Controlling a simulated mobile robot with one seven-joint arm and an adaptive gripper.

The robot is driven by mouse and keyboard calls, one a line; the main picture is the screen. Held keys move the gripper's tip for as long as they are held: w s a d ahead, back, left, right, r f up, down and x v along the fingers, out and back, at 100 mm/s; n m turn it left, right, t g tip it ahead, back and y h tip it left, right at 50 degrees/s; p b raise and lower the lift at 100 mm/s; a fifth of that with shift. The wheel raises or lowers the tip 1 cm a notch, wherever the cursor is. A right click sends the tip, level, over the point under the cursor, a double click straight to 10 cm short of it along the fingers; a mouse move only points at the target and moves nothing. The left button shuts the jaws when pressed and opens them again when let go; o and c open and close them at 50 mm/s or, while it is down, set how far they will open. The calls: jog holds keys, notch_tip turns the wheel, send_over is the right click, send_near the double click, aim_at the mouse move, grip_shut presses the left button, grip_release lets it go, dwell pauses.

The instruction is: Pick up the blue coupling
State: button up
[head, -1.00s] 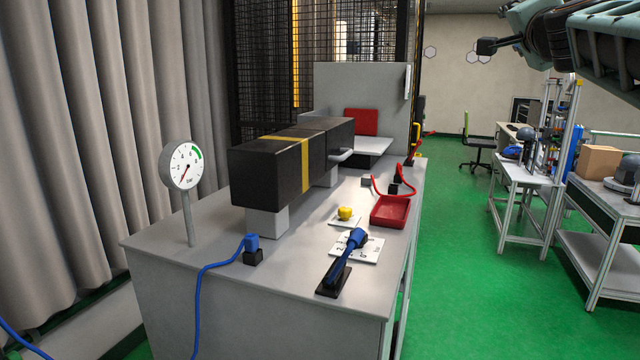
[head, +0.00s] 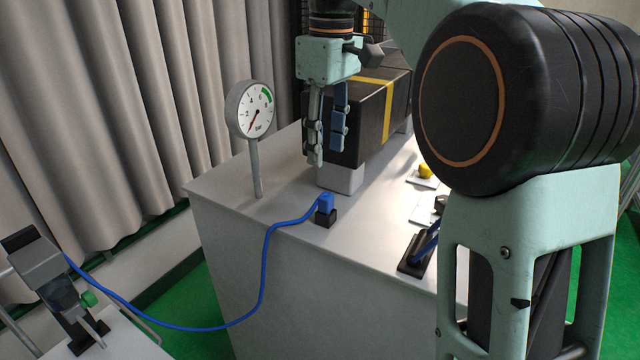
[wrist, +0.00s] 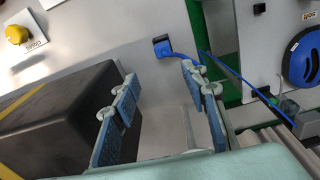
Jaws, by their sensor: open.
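The blue coupling (head: 325,202) sits on a small black block (head: 325,218) near the front edge of the grey bench, with a blue hose running from it. In the wrist view the coupling (wrist: 166,51) shows beyond the fingertips, partly over its dark block. My gripper (head: 326,152) points down above the bench, beside the end of the black beam, and is higher than the coupling. Its blue-padded fingers are apart with nothing between them; they also show in the wrist view (wrist: 158,80). The gripper does not touch the coupling.
A dial gauge (head: 250,110) on a post stands left of the coupling. The black beam (head: 372,130) with a yellow band is close behind my gripper. A black-based blue lever (head: 424,246) is to the right. The blue hose (head: 264,270) hangs to a device at lower left.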

aim_at(326, 195)
jog(key=shift+a+f+n, duration=0.1)
jog(key=shift+f+n, duration=0.1)
jog(key=shift+n, duration=0.1)
jog(key=f, duration=0.3)
jog(key=f+b, duration=0.1)
jog(key=f, duration=0.3)
jog(key=s+f+b, duration=0.1)
jog(key=f, duration=0.2)
jog(key=shift+f, duration=0.25)
jog(key=shift+c, duration=0.5)
jog(key=c, duration=0.9)
